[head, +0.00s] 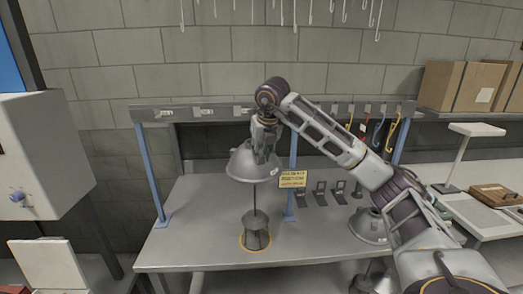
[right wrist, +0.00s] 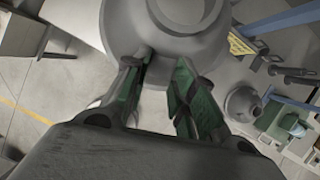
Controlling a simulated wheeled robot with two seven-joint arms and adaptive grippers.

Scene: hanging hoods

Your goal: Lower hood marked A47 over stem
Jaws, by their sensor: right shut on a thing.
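A grey dome-shaped hood (head: 246,165) hangs in my right gripper (head: 265,140) above the bench. It fills the top of the right wrist view (right wrist: 200,25), where the green-padded fingers (right wrist: 160,78) close on its narrow upper part. A small pale tag sits on its rim; its marking is too small to read. My left gripper is not in view.
A second grey hood (head: 366,226) sits on the grey bench (head: 200,225) at right, partly behind my right arm. A rail (head: 200,113) on blue posts crosses behind, with coloured hooks at right. A yellow sign (head: 292,179) and small dark stands are near the middle. The bench's left is clear.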

